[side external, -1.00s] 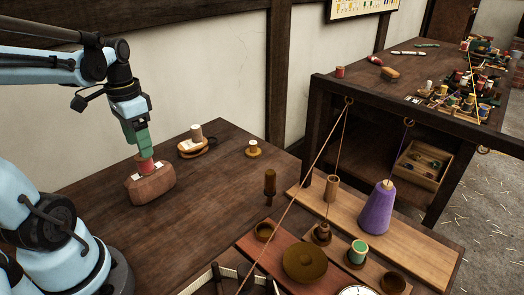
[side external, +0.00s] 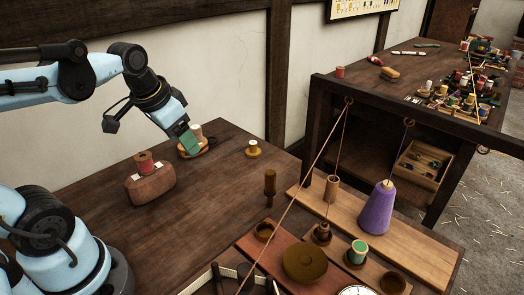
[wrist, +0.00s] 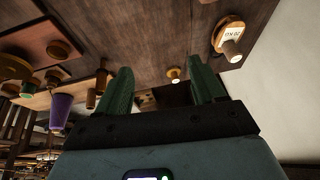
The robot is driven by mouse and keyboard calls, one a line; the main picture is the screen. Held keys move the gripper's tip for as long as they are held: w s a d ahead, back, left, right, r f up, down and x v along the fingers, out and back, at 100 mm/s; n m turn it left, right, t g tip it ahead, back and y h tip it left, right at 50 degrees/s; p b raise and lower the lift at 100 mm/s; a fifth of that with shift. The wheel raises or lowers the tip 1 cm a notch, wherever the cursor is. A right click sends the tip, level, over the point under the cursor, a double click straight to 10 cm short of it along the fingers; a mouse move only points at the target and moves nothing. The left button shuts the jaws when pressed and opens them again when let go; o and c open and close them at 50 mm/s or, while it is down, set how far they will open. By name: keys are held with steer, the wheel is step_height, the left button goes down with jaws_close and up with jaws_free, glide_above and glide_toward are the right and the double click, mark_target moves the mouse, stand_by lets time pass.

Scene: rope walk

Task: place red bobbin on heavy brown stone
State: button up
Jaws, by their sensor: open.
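In the side view, the red bobbin (side external: 144,161) stands upright on top of the heavy brown stone (side external: 151,185), at the left of the dark table. A white label shows on the stone beside the bobbin. My gripper (side external: 190,145) is apart from both, up and to the right, in front of a pale bobbin on a wooden base. In the wrist view, my gripper (wrist: 163,88) shows two green fingers spread wide with nothing held between them. The red bobbin and the stone are not in the wrist view.
The pale bobbin (side external: 195,133) on its wooden base stands near the wall. A small wooden spool (side external: 253,148) is to its right. A slanted rope, a purple cone (side external: 377,207) and wooden pieces occupy the right. The table's middle is clear.

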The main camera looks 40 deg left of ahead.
steer(key=w+d+f+t+h, duration=0.1)
steer(key=d+f+t, duration=0.1)
steer(key=d, duration=0.5)
steer(key=shift+w+t, duration=0.15)
steer(key=shift+t, duration=0.35)
